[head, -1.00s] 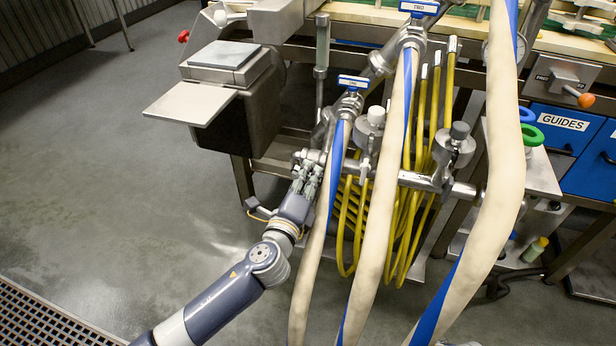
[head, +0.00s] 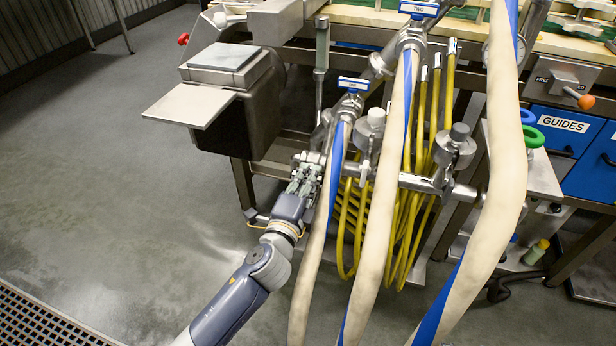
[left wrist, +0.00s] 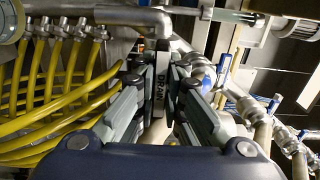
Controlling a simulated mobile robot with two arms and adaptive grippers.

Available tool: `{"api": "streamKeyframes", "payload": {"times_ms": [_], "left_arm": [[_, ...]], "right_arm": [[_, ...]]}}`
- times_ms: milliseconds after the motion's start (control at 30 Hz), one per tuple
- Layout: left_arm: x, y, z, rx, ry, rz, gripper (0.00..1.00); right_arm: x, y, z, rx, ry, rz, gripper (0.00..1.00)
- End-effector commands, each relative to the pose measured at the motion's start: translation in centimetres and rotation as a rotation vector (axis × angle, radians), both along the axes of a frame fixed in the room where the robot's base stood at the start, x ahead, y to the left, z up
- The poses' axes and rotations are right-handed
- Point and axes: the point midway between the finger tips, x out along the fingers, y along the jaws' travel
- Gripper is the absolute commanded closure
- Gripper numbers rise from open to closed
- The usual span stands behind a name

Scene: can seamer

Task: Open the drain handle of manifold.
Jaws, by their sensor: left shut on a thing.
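In the head view my left gripper (head: 308,168) is at the left end of the manifold (head: 415,181), beside the leftmost hose, and the handle cannot be made out there. The manifold is a metal pipe with valves and blue-tagged handles, partly hidden by hoses. My right gripper is not in view.
Thick cream-and-blue hoses (head: 376,220) hang in front of the manifold, close to the right of my left arm. Yellow hoses (head: 408,215) hang behind them. A metal shelf (head: 190,104) juts out at upper left. The floor (head: 110,180) at left is clear.

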Motion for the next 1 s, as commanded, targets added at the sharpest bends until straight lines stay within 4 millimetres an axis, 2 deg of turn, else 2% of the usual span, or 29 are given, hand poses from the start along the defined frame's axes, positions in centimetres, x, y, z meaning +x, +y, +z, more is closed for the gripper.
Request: {"api": "streamKeyframes", "payload": {"times_ms": [200, 233, 300, 733, 867, 1000], "left_arm": [[0.0, 0.0, -0.2, -0.004, 0.006, 0.001, 1.00], [0.0, 0.0, -0.2, -0.004, 0.006, 0.001, 0.83], [0.0, 0.0, -0.1, -0.004, 0.004, 0.001, 0.70], [-0.5, 0.2, -0.1, -0.002, 0.003, 0.000, 0.70], [-2.0, 0.6, -0.1, -0.003, 0.004, 0.000, 0.70], [-4.6, 1.5, -0.2, -0.003, 0.006, 0.000, 0.70]], "right_arm": [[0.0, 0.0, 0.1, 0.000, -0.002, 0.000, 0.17], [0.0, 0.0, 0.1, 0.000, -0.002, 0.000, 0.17], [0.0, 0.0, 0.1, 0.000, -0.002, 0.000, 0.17], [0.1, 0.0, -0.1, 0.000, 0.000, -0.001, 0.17], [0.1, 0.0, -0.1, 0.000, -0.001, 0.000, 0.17], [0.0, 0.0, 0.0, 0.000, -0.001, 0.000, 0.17]]}}
